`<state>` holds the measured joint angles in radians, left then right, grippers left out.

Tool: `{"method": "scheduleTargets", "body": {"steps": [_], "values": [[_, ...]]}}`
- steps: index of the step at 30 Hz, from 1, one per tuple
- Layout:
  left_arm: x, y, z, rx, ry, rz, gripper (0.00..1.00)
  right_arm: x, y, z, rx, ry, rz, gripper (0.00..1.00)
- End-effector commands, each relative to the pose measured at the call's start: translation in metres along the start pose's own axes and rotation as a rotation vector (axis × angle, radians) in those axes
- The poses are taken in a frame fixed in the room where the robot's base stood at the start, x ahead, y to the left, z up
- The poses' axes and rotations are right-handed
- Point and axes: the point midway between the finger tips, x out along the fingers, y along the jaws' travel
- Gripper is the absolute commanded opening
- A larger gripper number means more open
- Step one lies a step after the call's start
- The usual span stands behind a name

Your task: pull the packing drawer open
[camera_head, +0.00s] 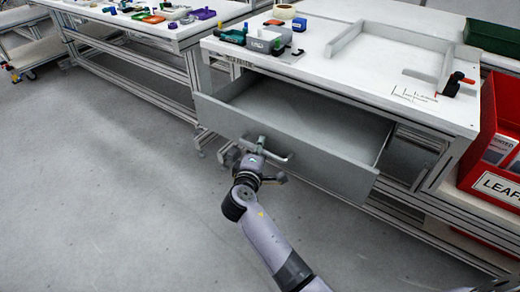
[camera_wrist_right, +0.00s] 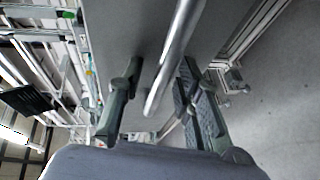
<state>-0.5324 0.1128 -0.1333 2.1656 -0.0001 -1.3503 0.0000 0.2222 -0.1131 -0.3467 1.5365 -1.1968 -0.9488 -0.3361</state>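The packing drawer (camera_head: 335,172) is a grey drawer under the white workbench (camera_head: 320,62). It stands pulled well out, and its visible inside is empty. Its bar handle (camera_head: 280,158) is on the front panel. My right gripper (camera_head: 258,153) is at this handle, with the arm coming up from the bottom of the head view. In the right wrist view the metal handle (camera_wrist_right: 178,45) runs between the two fingers of my right gripper (camera_wrist_right: 162,68). The fingers stand apart, with a visible gap beside the bar. My left gripper is not in view.
A red bin (camera_head: 495,150) stands at the right. Another table (camera_head: 165,25) is at the back left. The floor before the drawer is clear.

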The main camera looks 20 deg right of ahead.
Motion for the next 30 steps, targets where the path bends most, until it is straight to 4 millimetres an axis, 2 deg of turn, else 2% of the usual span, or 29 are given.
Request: {"method": "scheduleTargets", "body": {"steps": [4,7,15,19,30], "values": [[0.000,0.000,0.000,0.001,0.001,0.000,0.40,-0.001,0.000,0.000,0.000,0.000,0.000,0.31],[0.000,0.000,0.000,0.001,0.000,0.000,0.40,-0.010,-0.001,0.000,0.000,0.002,-0.001,0.31],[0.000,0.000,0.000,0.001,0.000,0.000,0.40,-0.054,-0.001,0.000,0.001,0.001,-0.002,0.31],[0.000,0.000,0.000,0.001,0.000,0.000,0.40,-0.069,-0.001,0.000,0.000,0.001,-0.002,0.31],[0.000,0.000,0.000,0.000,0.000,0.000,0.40,-0.075,0.000,0.000,-0.001,0.000,0.000,0.31]]}}
